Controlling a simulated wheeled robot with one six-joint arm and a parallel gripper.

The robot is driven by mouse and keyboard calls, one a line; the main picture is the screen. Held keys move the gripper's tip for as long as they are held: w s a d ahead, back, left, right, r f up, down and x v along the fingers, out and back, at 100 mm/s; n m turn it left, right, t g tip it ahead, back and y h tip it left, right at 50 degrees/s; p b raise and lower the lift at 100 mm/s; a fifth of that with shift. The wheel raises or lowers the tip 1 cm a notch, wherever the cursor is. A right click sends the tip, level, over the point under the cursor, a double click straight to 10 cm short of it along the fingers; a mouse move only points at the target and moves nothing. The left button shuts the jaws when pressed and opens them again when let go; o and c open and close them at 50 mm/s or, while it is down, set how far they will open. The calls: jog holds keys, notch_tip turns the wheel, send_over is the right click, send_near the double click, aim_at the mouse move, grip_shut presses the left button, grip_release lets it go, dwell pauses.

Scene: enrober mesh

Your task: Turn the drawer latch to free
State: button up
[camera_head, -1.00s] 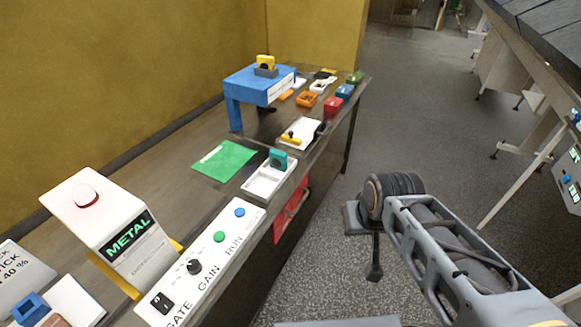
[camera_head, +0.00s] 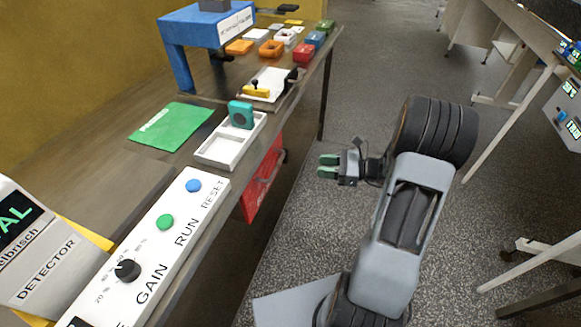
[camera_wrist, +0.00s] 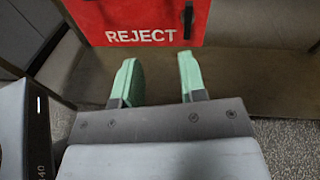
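The red front marked REJECT (camera_wrist: 145,18) is at the top of the wrist view. It also shows in the head view (camera_head: 262,184), below the bench's front edge. A dark upright bar (camera_wrist: 188,20) on it may be the latch; its turn is unclear. A dark grey piece (camera_head: 283,156) shows at the red front's right side in the head view. My gripper (camera_head: 323,166) is to the right of the red front, its green fingertips toward the bench. In the wrist view my gripper (camera_wrist: 157,82) is open and empty, below the REJECT lettering and apart from the bar.
The bench bears a white control panel (camera_head: 140,250) with buttons and a knob, a white tray (camera_head: 232,148), a green sheet (camera_head: 170,127), a yellow lever (camera_head: 256,91) and a blue stand (camera_head: 203,28). The floor (camera_head: 290,240) between bench and arm is clear.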

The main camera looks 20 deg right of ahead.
jog(key=w+a+f+m+t+b, duration=0.1)
jog(key=w+a+f+m+t, duration=0.1)
jog(key=w+a, duration=0.6)
jog(key=shift+w+f+m+t, duration=0.2)
jog(key=shift+w+m+t, duration=0.1)
jog(key=shift+w+t, duration=0.15)
jog(key=shift+c, duration=0.2)
grip_shut()
